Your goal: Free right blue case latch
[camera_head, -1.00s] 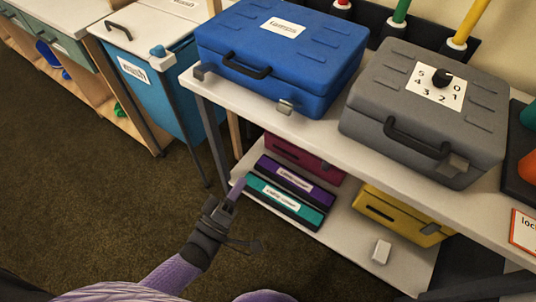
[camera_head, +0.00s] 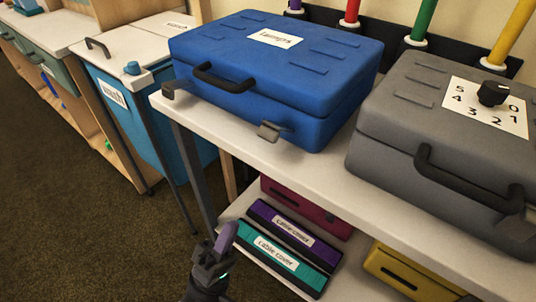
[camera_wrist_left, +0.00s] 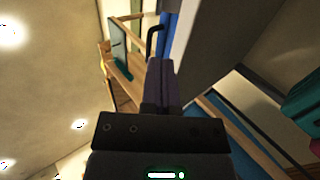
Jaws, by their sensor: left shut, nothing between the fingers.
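The blue case (camera_head: 270,75) lies closed on the upper shelf, labelled "lamps", with a black handle (camera_head: 231,78) on its front. Its right latch (camera_head: 268,131) is a grey metal piece low on the front, right of the handle. Its left latch (camera_head: 172,88) is at the front left corner and sticks out. My left gripper (camera_head: 228,238) is shut and empty, below and left of the right latch, in front of the lower shelf. In the left wrist view my gripper (camera_wrist_left: 161,75) shows shut fingers; the right latch is not seen there. My right gripper is not in view.
A grey case (camera_head: 450,125) with a numbered dial stands right of the blue case on the white shelf (camera_head: 300,170). Below are a teal box (camera_head: 262,266), a purple box (camera_head: 270,215) and a yellow case (camera_head: 400,275). A blue bin (camera_head: 120,100) stands at left. The floor at left is clear.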

